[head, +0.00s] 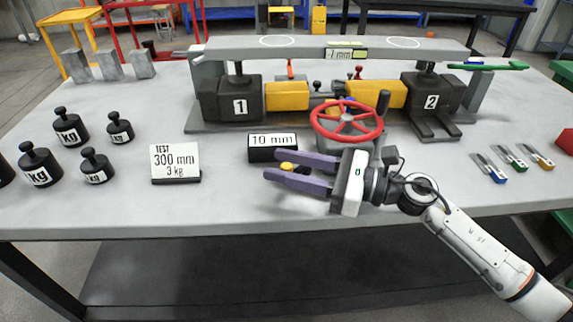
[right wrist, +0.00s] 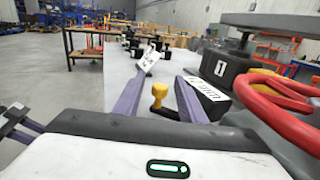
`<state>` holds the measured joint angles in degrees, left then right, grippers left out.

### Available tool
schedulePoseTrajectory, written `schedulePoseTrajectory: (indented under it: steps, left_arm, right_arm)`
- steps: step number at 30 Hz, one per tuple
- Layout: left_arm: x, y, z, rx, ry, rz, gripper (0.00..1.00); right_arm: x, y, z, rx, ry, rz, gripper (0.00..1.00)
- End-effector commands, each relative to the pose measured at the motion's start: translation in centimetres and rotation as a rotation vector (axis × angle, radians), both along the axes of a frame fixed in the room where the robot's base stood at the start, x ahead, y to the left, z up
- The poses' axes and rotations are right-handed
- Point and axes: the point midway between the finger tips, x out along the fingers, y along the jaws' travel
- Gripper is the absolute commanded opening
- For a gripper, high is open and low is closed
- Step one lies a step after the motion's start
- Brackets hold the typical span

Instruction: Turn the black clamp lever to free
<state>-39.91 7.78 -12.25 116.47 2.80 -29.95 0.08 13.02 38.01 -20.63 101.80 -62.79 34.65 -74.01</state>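A small black lever with a yellow knob (right wrist: 159,92) shows between the fingers of my right gripper in the right wrist view; I take it for the clamp lever.
A red handwheel (head: 346,121) stands close behind my right gripper. A black 10 mm block (head: 273,154) is just behind the fingers. Jacks 1 (head: 232,103) and 2 (head: 433,97) stand under a grey beam (head: 300,50). A test sign (head: 175,162) and black weights (head: 68,128) are left.

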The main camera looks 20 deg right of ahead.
Motion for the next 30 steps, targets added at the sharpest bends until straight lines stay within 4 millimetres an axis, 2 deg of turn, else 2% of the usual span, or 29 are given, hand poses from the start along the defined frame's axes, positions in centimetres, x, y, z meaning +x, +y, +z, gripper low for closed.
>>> schedulePoseTrajectory:
  steps: [5,15,21,30]
  left_arm:
    - [0.0,0.0,-0.2,0.001,0.001,-0.001,0.31]
    - [0.0,0.0,-1.3,-0.002,0.0,-0.001,0.31]
    - [0.1,0.0,-1.4,-0.003,-0.002,-0.001,0.31]
    - [-0.2,0.0,-1.5,-0.004,0.003,-0.002,0.31]
  right_arm:
    - [-0.3,-0.6,-0.2,0.0,0.001,-0.002,0.37]
    - [-3.7,-5.8,-0.4,-0.002,0.005,-0.003,0.37]
    - [-5.2,-8.1,-0.2,-0.001,0.003,-0.001,0.37]
    - [-5.6,-8.7,0.0,0.0,0.0,0.001,0.37]
